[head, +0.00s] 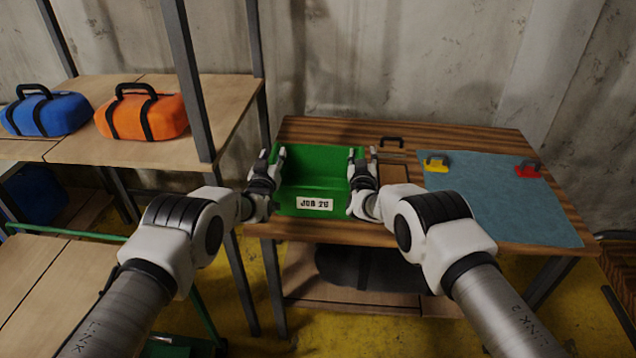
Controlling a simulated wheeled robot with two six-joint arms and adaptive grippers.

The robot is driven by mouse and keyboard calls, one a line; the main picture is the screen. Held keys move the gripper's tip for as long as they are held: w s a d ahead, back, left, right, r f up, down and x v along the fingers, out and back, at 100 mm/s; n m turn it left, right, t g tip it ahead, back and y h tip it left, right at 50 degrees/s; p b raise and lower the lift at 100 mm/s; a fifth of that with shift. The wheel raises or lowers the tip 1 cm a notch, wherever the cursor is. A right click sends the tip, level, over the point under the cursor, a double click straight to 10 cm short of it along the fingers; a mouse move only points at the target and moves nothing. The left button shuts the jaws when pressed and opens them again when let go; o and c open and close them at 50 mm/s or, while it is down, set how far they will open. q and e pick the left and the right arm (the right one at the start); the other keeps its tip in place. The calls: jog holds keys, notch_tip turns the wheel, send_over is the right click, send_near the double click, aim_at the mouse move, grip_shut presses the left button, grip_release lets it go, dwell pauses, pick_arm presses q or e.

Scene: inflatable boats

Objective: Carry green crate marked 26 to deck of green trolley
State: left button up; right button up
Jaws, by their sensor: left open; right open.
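The green crate (312,190) has a white label reading "JOB 26" and stands upright on the wooden table, near its front left corner. It looks empty. My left gripper (273,157) is open at the crate's left wall, and my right gripper (362,157) is open at its right wall. The fingers appear to straddle the side walls; I cannot tell whether they touch. The green trolley shows at the lower left, with a wooden deck (45,285) and green rails. The visible part of the deck is bare, and my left arm hides some of it.
The wooden table (430,145) carries a blue mat (500,200) with a yellow clamp (436,163) and a red clamp (528,169). A shelf (90,155) at left holds a blue bag (45,113) and an orange bag (142,115). A dark bundle (370,268) lies beneath the table.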

jog(key=shift+r, duration=0.1)
pick_arm(q)
jog(key=shift+s, duration=0.1)
grip_shut()
pick_arm(e)
jog(key=shift+s, duration=0.1)
grip_shut()
pick_arm(q)
jog(key=shift+r, duration=0.15)
pick_arm(e)
jog(key=shift+r, duration=0.1)
